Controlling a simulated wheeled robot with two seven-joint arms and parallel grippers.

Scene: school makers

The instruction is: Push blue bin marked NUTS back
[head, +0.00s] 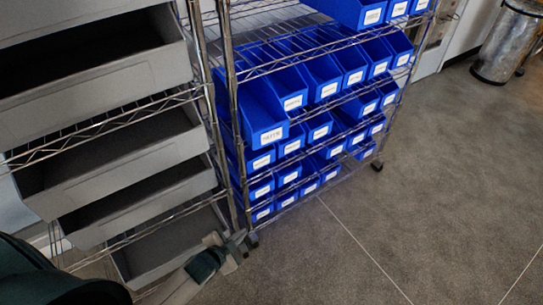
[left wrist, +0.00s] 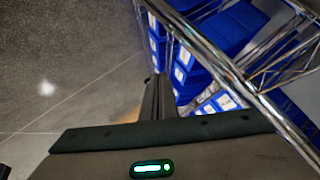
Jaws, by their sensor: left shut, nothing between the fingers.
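A blue bin (head: 262,122) with a white label juts out past its neighbours at the left end of a wire shelf in the head view. Its label is too small to read surely, but may say NUTS. My left gripper (head: 240,242) is shut and empty, low near the foot of the rack's front left post, well below this bin. In the left wrist view the shut fingers (left wrist: 156,96) point toward the rack, with blue bins beyond and to the right. I cannot tell which of those bins is the jutting one. My right gripper is not in view.
The wire rack (head: 228,70) holds several rows of labelled blue bins. Grey bins (head: 110,95) fill a rack on the left. The rack posts stand close to my left gripper. Grey floor (head: 430,190) is clear on the right, with a metal trash can (head: 507,45) at the back.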

